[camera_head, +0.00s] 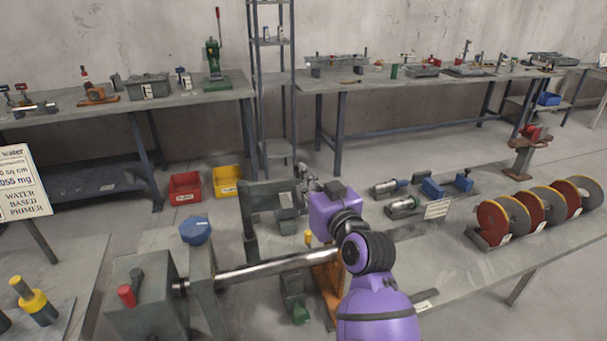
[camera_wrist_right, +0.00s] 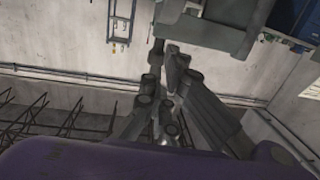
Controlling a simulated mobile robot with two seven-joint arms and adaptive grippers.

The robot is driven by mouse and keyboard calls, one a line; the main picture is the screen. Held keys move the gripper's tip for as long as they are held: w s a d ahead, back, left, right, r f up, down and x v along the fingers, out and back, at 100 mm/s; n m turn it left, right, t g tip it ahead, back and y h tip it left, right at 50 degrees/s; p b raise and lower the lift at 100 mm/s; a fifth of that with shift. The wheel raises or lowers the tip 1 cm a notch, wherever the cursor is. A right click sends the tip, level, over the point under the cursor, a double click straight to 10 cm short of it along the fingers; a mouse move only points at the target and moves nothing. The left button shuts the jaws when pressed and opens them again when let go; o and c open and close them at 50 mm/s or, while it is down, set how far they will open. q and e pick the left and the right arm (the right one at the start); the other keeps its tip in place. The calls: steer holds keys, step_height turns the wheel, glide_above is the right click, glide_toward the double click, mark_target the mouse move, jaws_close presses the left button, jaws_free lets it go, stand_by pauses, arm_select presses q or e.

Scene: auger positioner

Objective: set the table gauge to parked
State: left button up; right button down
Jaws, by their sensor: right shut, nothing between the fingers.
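The auger positioner stands on the near bench. It has a grey housing (camera_head: 148,305) with a red-capped lever (camera_head: 127,294), and a long bright shaft (camera_head: 262,267) running right from it. A grey upright bracket (camera_head: 250,215) stands behind the shaft. I cannot tell which part is the table gauge; my arm hides some of the right side. My right gripper (camera_head: 304,172) is beside the bracket's upper right end, its fingers closed and empty. In the right wrist view, the closed fingers (camera_wrist_right: 174,65) point toward a grey part (camera_wrist_right: 212,22); contact cannot be told. My left gripper is out of view.
A blue knob (camera_head: 196,230) stands behind the shaft, and an orange part (camera_head: 328,275) is beside my arm. Red (camera_head: 185,187) and yellow (camera_head: 227,181) bins are on the floor behind.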

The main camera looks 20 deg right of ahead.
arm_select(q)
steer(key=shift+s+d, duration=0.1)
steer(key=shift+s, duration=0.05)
arm_select(e)
steer(key=w, duration=0.3)
steer(key=shift+a, duration=0.15)
steer(key=shift+w+f+n+y, duration=0.1)
steer(key=shift+w+n+y, duration=0.2)
steer(key=shift+w+y, duration=0.35)
steer(key=shift+w+d+y, duration=0.25)
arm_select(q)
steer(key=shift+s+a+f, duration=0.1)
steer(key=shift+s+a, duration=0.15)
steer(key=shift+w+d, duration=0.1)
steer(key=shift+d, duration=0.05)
arm_select(e)
steer(key=shift+a, duration=0.15)
